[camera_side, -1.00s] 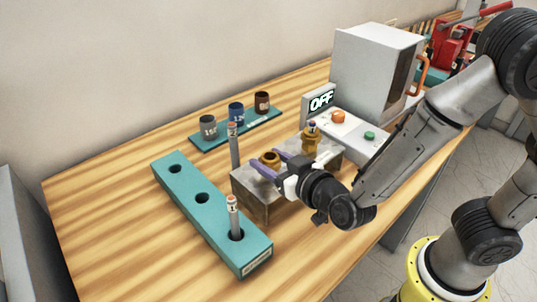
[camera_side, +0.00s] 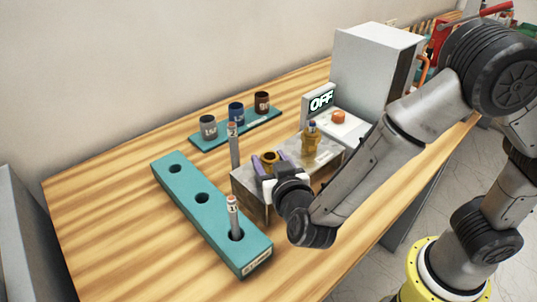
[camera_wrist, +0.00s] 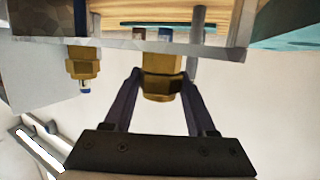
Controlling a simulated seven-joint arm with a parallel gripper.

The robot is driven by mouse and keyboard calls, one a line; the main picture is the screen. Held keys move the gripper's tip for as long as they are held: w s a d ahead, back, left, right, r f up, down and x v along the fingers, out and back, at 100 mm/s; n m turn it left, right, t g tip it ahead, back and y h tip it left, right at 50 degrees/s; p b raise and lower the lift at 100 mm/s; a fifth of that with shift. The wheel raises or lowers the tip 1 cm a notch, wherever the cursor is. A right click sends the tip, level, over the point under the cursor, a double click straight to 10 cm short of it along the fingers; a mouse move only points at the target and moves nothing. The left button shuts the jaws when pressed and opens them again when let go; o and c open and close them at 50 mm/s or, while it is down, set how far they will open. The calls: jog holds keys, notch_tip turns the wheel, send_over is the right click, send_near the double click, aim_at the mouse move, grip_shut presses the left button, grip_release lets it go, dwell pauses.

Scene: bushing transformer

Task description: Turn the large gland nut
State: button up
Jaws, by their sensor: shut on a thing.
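The large gland nut (camera_side: 269,158) is a brass hex piece on top of the grey metal block (camera_side: 250,198). My gripper (camera_side: 269,163) is shut on it, with one dark purple finger on each side. A smaller brass gland (camera_side: 310,141) with a white and dark tip stands on the right part of the block. The smaller gland also shows in the wrist view (camera_wrist: 82,68), left of my fingers.
A teal rack (camera_side: 205,215) with round holes lies to the left, with a grey rod (camera_side: 234,218) upright in it. Another rod (camera_side: 234,150) stands just behind the block. Three cups stand on a teal strip (camera_side: 225,138) behind. A grey cabinet with an OFF sign (camera_side: 321,101) stands at right.

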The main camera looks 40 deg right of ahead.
aim_at(271, 166)
jog(key=shift+m+g+h, duration=0.7)
jog(key=shift+m+h, duration=0.4)
jog(key=shift+h, duration=0.2)
jog(key=o, duration=1.6)
jog(key=shift+v, duration=3)
